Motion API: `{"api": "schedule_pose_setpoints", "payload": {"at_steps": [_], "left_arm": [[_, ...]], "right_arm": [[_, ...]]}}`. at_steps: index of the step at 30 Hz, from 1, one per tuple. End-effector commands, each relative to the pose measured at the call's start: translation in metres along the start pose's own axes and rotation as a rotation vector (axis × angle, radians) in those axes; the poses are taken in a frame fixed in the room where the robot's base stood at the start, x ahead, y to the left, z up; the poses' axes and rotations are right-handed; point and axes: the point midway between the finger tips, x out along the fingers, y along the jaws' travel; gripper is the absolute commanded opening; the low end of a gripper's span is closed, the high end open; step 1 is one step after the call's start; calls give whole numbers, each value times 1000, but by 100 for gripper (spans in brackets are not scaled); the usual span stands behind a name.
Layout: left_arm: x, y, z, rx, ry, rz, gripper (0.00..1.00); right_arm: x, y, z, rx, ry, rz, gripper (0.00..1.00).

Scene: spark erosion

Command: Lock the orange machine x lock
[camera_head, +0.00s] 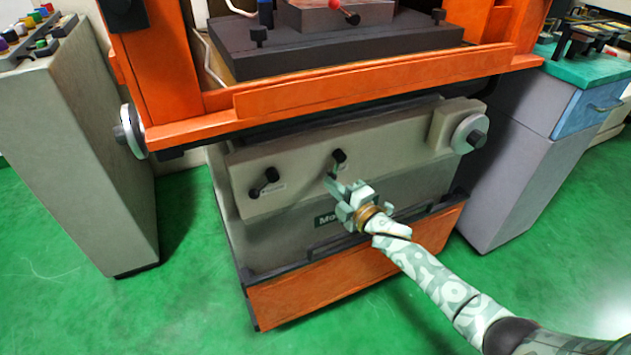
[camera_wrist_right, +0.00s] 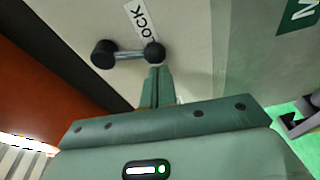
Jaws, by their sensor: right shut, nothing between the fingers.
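The orange machine (camera_head: 370,88) stands in front of me, with a grey front panel under its orange rail. Two small black lock levers are on this panel: a left one (camera_head: 270,175) with a white label beside it, and a right one (camera_head: 339,156). I cannot tell from the labels which is the x lock. My right gripper (camera_head: 331,181) is shut and empty, just below the right lever. In the right wrist view its fingertips (camera_wrist_right: 157,72) are close under the end knob of a lever (camera_wrist_right: 128,53), by a label reading "LOCK"; contact is unclear. My left gripper is out of view.
Round handwheels sit at the left (camera_head: 129,131) and right (camera_head: 470,133) of the machine. A grey cabinet (camera_head: 85,160) with coloured buttons stands left, and a grey-blue cabinet (camera_head: 530,160) with a green top stands right. The green floor in front is clear.

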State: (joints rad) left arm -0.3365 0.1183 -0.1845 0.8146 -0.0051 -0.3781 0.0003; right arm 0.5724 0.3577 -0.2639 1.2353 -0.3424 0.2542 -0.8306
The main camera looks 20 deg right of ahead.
Motion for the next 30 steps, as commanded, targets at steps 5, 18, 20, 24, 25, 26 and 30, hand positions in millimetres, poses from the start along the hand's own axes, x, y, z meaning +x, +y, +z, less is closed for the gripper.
{"api": "schedule_pose_setpoints", "payload": {"at_steps": [5, 18, 20, 24, 25, 26, 30], "left_arm": [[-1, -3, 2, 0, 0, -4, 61], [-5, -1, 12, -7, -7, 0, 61], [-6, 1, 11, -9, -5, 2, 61], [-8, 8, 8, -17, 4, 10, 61], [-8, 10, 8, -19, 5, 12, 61], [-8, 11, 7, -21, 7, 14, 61], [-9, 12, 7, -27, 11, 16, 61]], "right_arm": [[-4, -2, 16, -163, -1, -37, 0], [-10, -2, 43, -571, -2, -129, 0], [-11, 0, 47, -627, -2, -141, 0], [-12, 2, 54, -750, -2, -168, 0], [-12, 3, 56, -774, -1, -174, 0], [-13, 4, 57, -799, -2, -179, 0], [-14, 6, 63, -899, -1, -202, 0]]}}
